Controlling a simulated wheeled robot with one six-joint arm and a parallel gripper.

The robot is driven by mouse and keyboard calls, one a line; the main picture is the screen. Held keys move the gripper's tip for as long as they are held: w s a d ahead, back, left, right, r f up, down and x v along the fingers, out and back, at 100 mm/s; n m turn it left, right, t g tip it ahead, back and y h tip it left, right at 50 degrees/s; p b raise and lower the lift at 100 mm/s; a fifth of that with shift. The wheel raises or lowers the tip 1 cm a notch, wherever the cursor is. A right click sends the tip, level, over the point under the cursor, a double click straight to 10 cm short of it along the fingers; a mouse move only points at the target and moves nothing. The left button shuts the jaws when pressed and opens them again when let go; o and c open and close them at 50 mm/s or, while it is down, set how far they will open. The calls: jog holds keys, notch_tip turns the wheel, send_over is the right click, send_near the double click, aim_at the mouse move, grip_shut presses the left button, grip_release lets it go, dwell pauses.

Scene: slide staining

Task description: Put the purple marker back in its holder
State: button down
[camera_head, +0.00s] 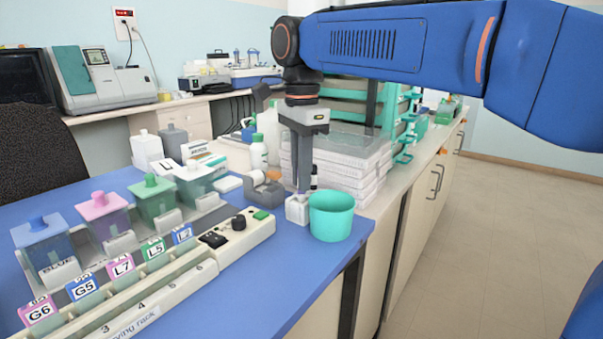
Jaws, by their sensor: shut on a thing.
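My gripper (304,188) points straight down at the back right of the blue bench. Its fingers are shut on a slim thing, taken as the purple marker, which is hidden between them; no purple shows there. A small white block-like holder (297,209) stands on the bench directly below the fingertips. The fingertips appear just above its top or at it; I cannot tell whether anything touches or is inside it.
A teal cup (331,216) stands close to the holder's right, near the bench edge. A tape dispenser (263,190) is to the left. White stacked trays (345,165) are behind. A staining rack with coloured-lidded jars (152,198) and a control box (235,237) fill the left.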

jog(key=shift+f, duration=0.3)
dwell(0.5)
jog(key=c, duration=1.7)
grip_release()
jog(key=shift+o, duration=0.2)
jog(key=shift+r, duration=0.1)
notch_tip(320, 180, up, 17)
jog(key=shift+d, duration=0.1)
